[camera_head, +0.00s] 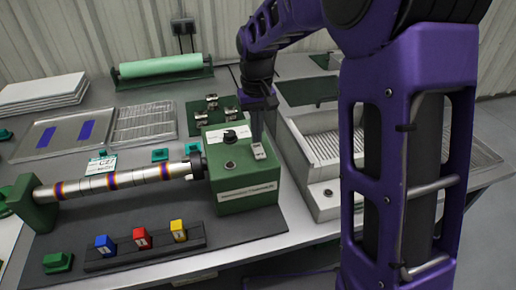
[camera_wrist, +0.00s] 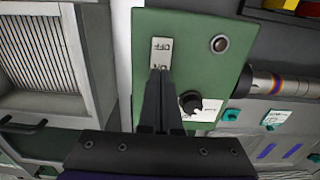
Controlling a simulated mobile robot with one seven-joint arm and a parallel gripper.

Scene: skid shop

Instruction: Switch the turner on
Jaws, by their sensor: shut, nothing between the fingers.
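The turner is a green box (camera_head: 246,196) with a banded metal rod (camera_head: 120,179) running left to a green end support (camera_head: 32,203). On the box top is a pale rocker switch (camera_head: 259,151), which also shows in the wrist view (camera_wrist: 161,50) with OFF and ON markings. A black knob (camera_wrist: 190,102) and a round button (camera_wrist: 220,43) are on the same face. My gripper (camera_head: 257,138) is shut and empty, pointing down at the switch. In the wrist view its fingertips (camera_wrist: 161,74) lie over the ON end; I cannot tell whether they touch. The rocker's tilt is unclear.
A grey machine with a ribbed bed (camera_head: 308,150) stands close right of the box. Red, blue and yellow blocks sit in a black rack (camera_head: 147,247) in front. A green roll (camera_head: 160,65), trays and small green parts lie behind and left.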

